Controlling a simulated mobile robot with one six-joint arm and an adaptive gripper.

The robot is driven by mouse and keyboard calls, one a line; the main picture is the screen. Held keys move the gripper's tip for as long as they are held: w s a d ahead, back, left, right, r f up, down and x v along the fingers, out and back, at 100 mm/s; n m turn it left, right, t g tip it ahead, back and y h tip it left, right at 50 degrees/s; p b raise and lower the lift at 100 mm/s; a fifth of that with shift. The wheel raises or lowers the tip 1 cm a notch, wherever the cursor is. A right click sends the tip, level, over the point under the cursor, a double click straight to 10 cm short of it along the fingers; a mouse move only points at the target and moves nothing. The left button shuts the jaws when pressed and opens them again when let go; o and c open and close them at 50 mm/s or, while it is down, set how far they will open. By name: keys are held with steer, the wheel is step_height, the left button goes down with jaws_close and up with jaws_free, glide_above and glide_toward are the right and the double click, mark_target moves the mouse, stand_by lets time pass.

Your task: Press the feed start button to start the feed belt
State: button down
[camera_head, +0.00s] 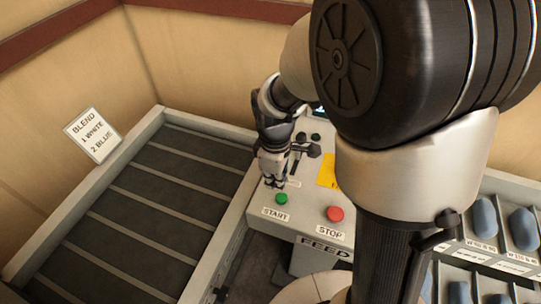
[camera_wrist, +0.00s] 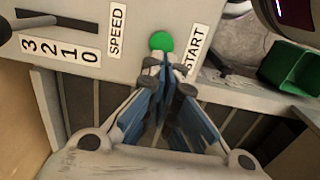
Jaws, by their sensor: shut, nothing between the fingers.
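The green start button (camera_head: 282,199) sits at the left of the control box's front part, with a START label below it. In the wrist view the green button (camera_wrist: 161,41) is just beyond my fingertips, and I cannot tell whether they touch it. My gripper (camera_head: 274,183) is shut and empty, pointing down beside the button on its far side in the head view. The closed fingertips also show in the wrist view (camera_wrist: 165,62). The feed belt (camera_head: 150,195) is dark with pale cross slats and carries nothing in the part that shows.
A red stop button (camera_head: 335,214) is to the right of the green one. A speed lever (camera_head: 312,150) stands behind my gripper. A yellow note (camera_head: 327,174) lies on the box. Trays of blue pieces (camera_head: 486,217) stand at right. A blend sign (camera_head: 92,135) leans at left.

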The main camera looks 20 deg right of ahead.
mark_target(277, 198)
steer(key=shift+f+b, duration=0.5)
steer(key=shift+f, duration=1.55)
steer(key=shift+f+b, duration=0.4)
steer(key=shift+f, duration=0.3)
steer(key=shift+s+f, duration=0.1)
steer(key=shift+f, duration=0.25)
steer(key=shift+s, duration=0.2)
steer(key=shift+f, duration=0.1)
step_height(277, 198, up, 15)
steer(key=p, duration=0.6)
steer(key=shift+w+a, duration=0.15)
steer(key=shift+w, duration=0.2)
steer(key=shift+f, duration=0.1)
